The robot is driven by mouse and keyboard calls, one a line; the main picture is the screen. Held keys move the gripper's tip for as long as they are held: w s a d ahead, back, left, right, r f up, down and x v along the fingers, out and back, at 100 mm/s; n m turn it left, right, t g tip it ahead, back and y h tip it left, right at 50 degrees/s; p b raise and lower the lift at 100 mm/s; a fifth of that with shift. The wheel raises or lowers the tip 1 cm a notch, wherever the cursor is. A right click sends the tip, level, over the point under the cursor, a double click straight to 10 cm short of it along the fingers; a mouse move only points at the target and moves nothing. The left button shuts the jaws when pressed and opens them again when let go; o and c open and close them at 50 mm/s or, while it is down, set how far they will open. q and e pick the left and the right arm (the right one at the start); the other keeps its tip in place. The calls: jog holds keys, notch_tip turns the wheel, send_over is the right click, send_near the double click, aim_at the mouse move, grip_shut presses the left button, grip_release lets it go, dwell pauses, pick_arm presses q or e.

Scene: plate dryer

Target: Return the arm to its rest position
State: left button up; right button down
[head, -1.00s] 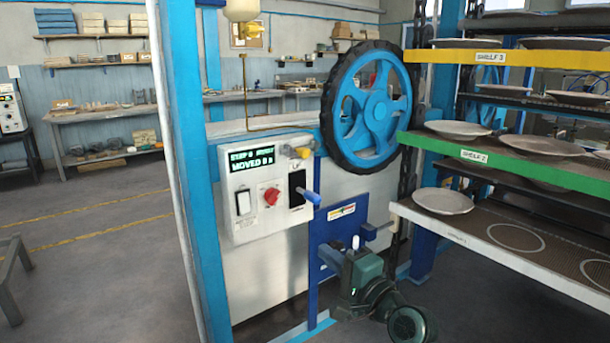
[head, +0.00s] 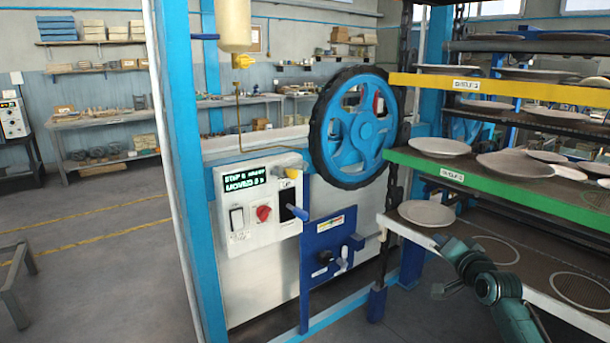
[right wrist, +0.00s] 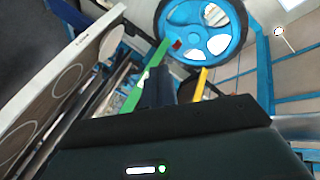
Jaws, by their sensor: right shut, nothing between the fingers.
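My right arm (head: 495,286) comes in at the lower right of the head view, in front of the lowest shelf. Its gripper (head: 440,291) is small there and hangs beside that shelf's near left corner. In the right wrist view the dark fingers (right wrist: 160,86) are together and empty, with the blue wheel beyond. The gripper is apart from the control box (head: 262,205) and the blue lever panel (head: 328,250). My left gripper is not in view.
The plate rack stands right, with a yellow shelf edge (head: 480,86), green shelf edge (head: 480,180) and white lowest shelf (head: 405,231) carrying plates. The blue handwheel (head: 358,128) is left of it. A blue post (head: 180,150) stands left. Floor is clear in front.

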jog(key=d+r+n+h, duration=0.1)
jog(key=d+n+h, duration=0.25)
jog(key=n, duration=0.65)
jog(key=s+a+f+n+g+y, duration=0.1)
jog(key=s+a+f+y, duration=0.1)
jog(key=s+a+f, duration=0.55)
jog(key=s+a+f+g+y, duration=0.1)
jog(key=s+a+f, duration=0.3)
jog(key=s+f, duration=0.55)
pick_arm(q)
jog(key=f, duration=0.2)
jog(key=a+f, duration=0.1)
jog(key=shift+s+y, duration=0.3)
pick_arm(e)
jog(key=s+a+f+g, duration=0.1)
jog(key=s+a+f, duration=0.2)
jog(key=s, duration=0.4)
jog(key=s+a+f+g+y, duration=0.1)
jog(key=s+a+f, duration=0.2)
jog(key=s, duration=0.5)
jog(key=s+a+f+g+y, duration=0.1)
jog(key=s+a+f, duration=0.2)
jog(key=s, duration=0.4)
jog(key=shift+s+a+m+g, duration=0.25)
jog(key=shift+s+m+g, duration=0.05)
jog(key=shift+s+g, duration=0.1)
